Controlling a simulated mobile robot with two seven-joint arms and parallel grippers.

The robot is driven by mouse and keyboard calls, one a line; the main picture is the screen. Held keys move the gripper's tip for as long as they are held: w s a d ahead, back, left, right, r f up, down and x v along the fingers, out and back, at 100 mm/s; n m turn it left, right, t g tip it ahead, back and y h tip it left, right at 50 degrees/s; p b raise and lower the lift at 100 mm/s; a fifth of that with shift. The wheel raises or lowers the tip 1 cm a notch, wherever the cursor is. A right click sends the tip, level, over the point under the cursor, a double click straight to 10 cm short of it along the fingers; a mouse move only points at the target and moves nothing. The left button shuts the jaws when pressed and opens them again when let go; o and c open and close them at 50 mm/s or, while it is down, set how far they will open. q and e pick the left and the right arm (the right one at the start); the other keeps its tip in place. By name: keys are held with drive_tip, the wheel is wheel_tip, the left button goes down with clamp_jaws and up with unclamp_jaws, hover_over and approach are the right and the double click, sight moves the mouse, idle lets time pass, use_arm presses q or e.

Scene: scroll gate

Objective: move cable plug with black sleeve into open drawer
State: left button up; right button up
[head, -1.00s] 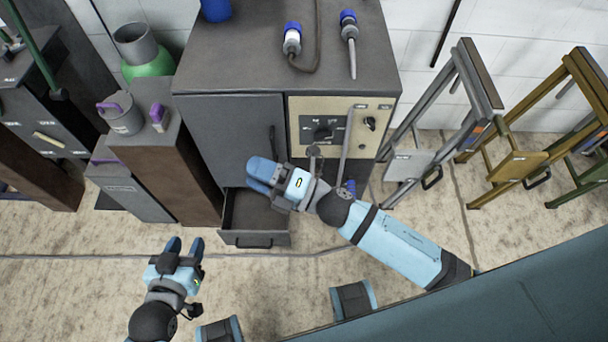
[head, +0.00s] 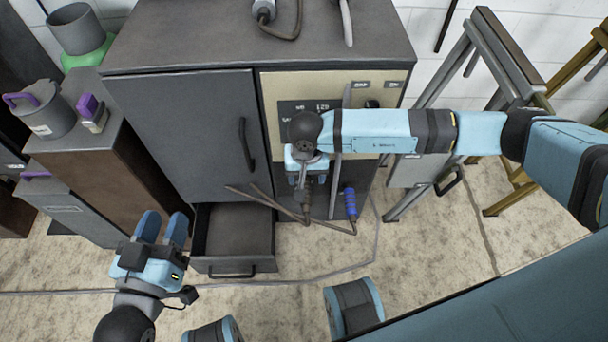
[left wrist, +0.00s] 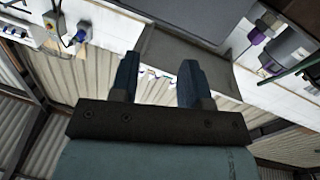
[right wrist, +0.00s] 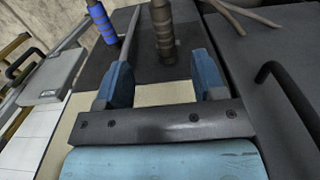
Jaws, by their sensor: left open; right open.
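The cable plug with the black sleeve (right wrist: 162,28) shows in the right wrist view as a dark, ribbed sleeve. It lies ahead of my right gripper (right wrist: 165,75), lined up with the gap between the open fingers. In the head view my right gripper (head: 307,178) points down in front of the panel and largely hides this plug. The open drawer (head: 236,264) sits low in the dark cabinet, left of the plug, and looks empty. My left gripper (head: 160,228) is open and empty, at the drawer's left.
A plug with a blue sleeve (head: 350,203) hangs just right of my right gripper. Brown cables (head: 262,200) cross in front of the cabinet (head: 185,125) above the drawer. Open floor lies in front.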

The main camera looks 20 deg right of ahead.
sight(306, 202)
wheel_tip(306, 202, down, 8)
drive_tip(key=shift+s+f+b, duration=0.1)
drive_tip(key=shift+f+b, duration=0.1)
drive_tip(key=shift+b, duration=0.9)
wheel_tip(306, 202, down, 4)
drive_tip(key=shift+r+b, duration=0.25)
drive_tip(key=shift+b, duration=0.25)
use_arm(q)
drive_tip(key=shift+s+d+r+t+h, duration=0.1)
drive_tip(key=shift+d+r+t+h, duration=0.25)
drive_tip(key=shift+r, duration=0.25)
drive_tip(key=shift+s+d+r+t+h, duration=0.1)
drive_tip(key=shift+d+r+t+h, duration=0.15)
drive_tip(key=shift+d+r+h, duration=0.3)
use_arm(e)
drive_tip(key=shift+f, duration=0.55)
use_arm(q)
drive_tip(key=shift+a, duration=0.1)
use_arm(e)
clamp_jaws()
use_arm(q)
drive_tip(key=shift+r, duration=0.2)
use_arm(e)
drive_tip(key=shift+s+a, duration=0.15)
drive_tip(key=shift+s, duration=0.15)
